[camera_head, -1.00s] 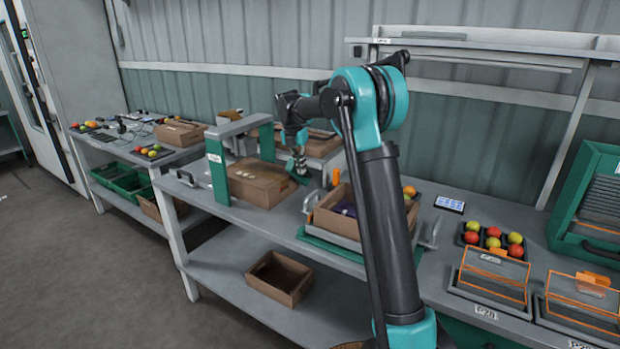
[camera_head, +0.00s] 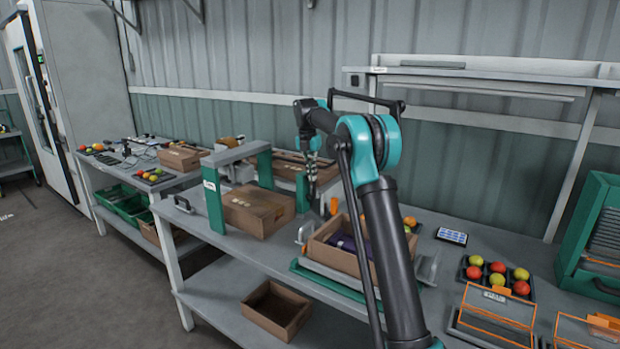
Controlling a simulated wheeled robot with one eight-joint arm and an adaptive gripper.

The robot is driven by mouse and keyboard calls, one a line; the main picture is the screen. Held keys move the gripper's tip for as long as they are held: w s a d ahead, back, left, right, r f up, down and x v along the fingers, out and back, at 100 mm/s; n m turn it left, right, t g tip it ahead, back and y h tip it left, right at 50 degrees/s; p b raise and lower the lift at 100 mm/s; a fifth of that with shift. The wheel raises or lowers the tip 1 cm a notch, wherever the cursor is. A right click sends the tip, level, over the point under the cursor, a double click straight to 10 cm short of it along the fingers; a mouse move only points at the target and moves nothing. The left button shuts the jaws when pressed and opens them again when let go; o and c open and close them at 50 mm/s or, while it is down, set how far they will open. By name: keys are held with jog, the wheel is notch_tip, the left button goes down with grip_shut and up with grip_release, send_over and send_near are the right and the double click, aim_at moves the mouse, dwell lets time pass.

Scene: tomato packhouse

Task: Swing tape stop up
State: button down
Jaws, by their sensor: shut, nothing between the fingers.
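The taping frame (camera_head: 212,200) stands on the bench left of centre, with green posts and a grey top bar. A closed cardboard box (camera_head: 258,211) lies at its right side. A small upright orange piece (camera_head: 334,206) shows right of the box; I cannot tell whether it is the tape stop. My gripper (camera_head: 312,192) points down between the box and the orange piece, shut and empty. It looks apart from the box, but its exact height and any contact are too small to tell.
An open carton (camera_head: 318,250) with a purple item sits on a tray right of the gripper, partly behind my arm. A tray of tomatoes (camera_head: 497,276) and orange-framed holders (camera_head: 495,318) are at right. An empty carton (camera_head: 275,311) is on the lower shelf.

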jog(key=shift+w+d+f, duration=0.15)
jog(key=shift+w+d, duration=0.45)
jog(key=shift+d, duration=0.15)
jog(key=shift+w+r, duration=0.15)
jog(key=shift+r, duration=0.25)
notch_tip(320, 180, up, 11)
jog(key=s+a, duration=0.1)
jog(key=a, duration=0.1)
jog(key=shift+r, duration=0.2)
jog(key=shift+s+a, duration=0.1)
jog(key=shift+s, duration=0.05)
